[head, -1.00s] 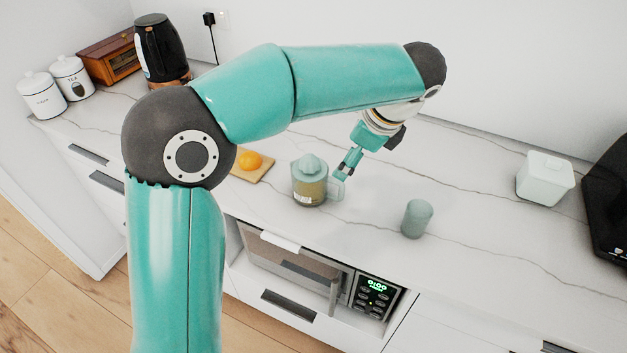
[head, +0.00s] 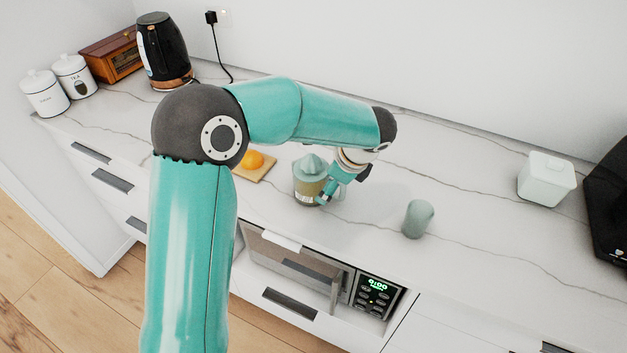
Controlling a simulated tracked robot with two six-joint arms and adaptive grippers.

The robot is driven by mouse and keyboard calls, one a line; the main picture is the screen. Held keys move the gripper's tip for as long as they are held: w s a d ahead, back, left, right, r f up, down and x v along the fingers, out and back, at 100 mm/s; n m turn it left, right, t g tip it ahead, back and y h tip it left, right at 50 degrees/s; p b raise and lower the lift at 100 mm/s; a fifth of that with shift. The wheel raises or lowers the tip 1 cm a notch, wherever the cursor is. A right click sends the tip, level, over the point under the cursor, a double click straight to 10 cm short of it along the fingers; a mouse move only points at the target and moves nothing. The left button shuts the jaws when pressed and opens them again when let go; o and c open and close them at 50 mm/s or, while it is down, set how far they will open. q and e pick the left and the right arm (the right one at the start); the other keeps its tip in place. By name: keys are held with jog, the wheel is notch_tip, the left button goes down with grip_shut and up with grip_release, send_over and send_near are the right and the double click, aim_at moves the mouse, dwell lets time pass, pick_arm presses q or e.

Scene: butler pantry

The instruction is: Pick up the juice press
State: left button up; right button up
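The juice press (head: 307,184) stands upright on the counter in the head view. It has a pale blue-green cone top, a clear jug with a yellowish tint and a handle on its right side. My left gripper (head: 325,197) is at the right side of the press, by the handle, and its fingers cover part of the jug and handle. I cannot tell whether the fingers touch it or how far apart they are. My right gripper is not in view.
An orange (head: 253,160) lies on a wooden board (head: 262,174) left of the press. A grey-green cup (head: 418,219) stands to the right, with a lidded white box (head: 546,180) farther right. A black kettle (head: 163,50) stands at the back left. A microwave (head: 300,262) sits below the counter.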

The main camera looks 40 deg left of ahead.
pick_arm(q)
grip_shut()
dwell(0.5)
